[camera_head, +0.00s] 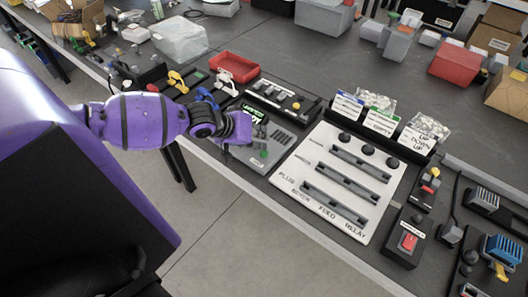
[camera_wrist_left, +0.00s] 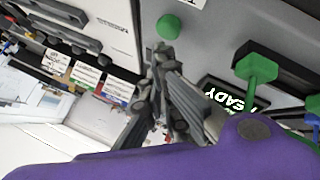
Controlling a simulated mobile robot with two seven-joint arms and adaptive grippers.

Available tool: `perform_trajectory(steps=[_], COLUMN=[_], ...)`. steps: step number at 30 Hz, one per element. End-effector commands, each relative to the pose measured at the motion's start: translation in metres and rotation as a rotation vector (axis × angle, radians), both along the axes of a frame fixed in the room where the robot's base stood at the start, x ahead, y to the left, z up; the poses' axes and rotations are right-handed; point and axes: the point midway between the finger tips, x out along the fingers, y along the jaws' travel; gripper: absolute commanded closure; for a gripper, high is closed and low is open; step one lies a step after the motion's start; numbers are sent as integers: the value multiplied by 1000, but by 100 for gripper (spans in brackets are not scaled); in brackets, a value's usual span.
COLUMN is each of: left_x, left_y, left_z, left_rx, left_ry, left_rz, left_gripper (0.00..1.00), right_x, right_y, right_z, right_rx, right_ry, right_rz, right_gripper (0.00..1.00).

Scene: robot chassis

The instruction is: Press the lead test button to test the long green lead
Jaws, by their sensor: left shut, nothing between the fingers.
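The grey tester box (camera_head: 284,141) stands on the bench in the head view, with a lit "READY" display (camera_wrist_left: 235,97) clear in the left wrist view. A round green button (camera_wrist_left: 168,27) on its face shows in the left wrist view, and in the head view (camera_head: 263,154). My left gripper (camera_wrist_left: 160,52) is shut and empty, its fingertips just short of the button in the picture; I cannot tell whether they touch it. A green plug (camera_wrist_left: 257,68) stands in a dark strip beside the display. The rest of the long green lead is not clear.
A white panel (camera_head: 312,207) with dark slotted rails lies right of the tester. A black tray (camera_head: 285,98) and a red bin (camera_head: 234,67) are behind it. Yellow, blue and white plugs stand to the left. The bench edge is close in front.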

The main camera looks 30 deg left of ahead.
Motion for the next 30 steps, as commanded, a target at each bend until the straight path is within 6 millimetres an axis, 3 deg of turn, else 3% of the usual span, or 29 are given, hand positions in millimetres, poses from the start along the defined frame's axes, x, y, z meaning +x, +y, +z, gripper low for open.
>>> perform_trajectory(steps=[14, 30], left_x=[0, 0], left_y=[0, 0], left_z=[-9, -11], left_rx=[0, 0], left_ry=[0, 0], left_rz=[0, 0], left_gripper=[100, 100], right_x=[11, 2], right_y=[4, -1], right_z=[5, 1], right_rx=[8, -5], right_ry=[-19, -3], right_rz=[-2, 7], right_gripper=[60, 60])
